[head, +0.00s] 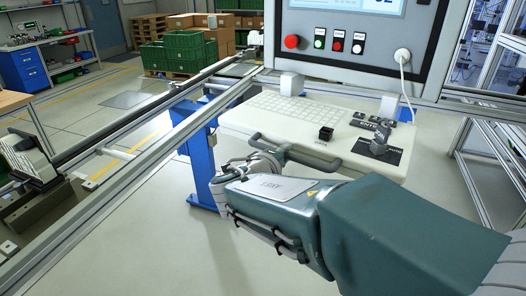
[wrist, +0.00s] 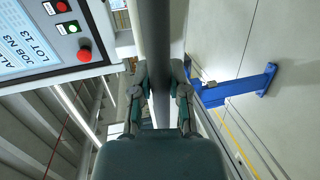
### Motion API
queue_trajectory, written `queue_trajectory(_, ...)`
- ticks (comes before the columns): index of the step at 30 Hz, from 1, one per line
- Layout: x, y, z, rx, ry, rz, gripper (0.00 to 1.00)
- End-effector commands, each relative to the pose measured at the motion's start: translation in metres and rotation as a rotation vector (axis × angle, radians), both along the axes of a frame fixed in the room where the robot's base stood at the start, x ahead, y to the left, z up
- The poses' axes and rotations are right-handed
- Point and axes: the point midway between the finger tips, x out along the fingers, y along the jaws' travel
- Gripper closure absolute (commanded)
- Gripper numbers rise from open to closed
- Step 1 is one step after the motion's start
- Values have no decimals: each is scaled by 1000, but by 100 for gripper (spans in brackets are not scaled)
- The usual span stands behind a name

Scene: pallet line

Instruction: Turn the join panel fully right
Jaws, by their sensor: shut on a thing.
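The panel (head: 340,45) stands upright at the upper right in the head view, with a screen, a red stop button and small buttons. A white keyboard shelf (head: 245,119) juts out below it, with a dark handle bar (head: 325,158) along its front edge. My gripper (head: 262,160) is at the left part of this bar. In the wrist view the bar (wrist: 163,30) runs between the two fingers (wrist: 161,95), and they are shut on it. The panel's screen side (wrist: 50,40) shows at the upper left there. The fingertips are partly hidden in the head view.
A metal rail frame (head: 130,165) runs along the left, close to my arm. A blue post (head: 203,165) stands under the shelf's left end. Green crates (head: 180,52) and a blue cabinet (head: 25,70) are farther back. The floor below the shelf is clear.

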Motion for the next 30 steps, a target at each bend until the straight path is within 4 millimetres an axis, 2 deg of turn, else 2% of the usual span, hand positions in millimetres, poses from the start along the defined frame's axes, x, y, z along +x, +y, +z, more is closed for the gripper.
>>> queue_trajectory(3, -13, -16, -3, 1, 8, 47, 100)
queue_trajectory(12, -28, -38, -4, 3, 9, 127, 100)
queue_trajectory(28, -31, -41, -4, 3, 10, 145, 100)
queue_trajectory(29, -31, -41, -4, 3, 10, 145, 66)
queue_trajectory(30, -32, -41, -4, 2, 8, 146, 48)
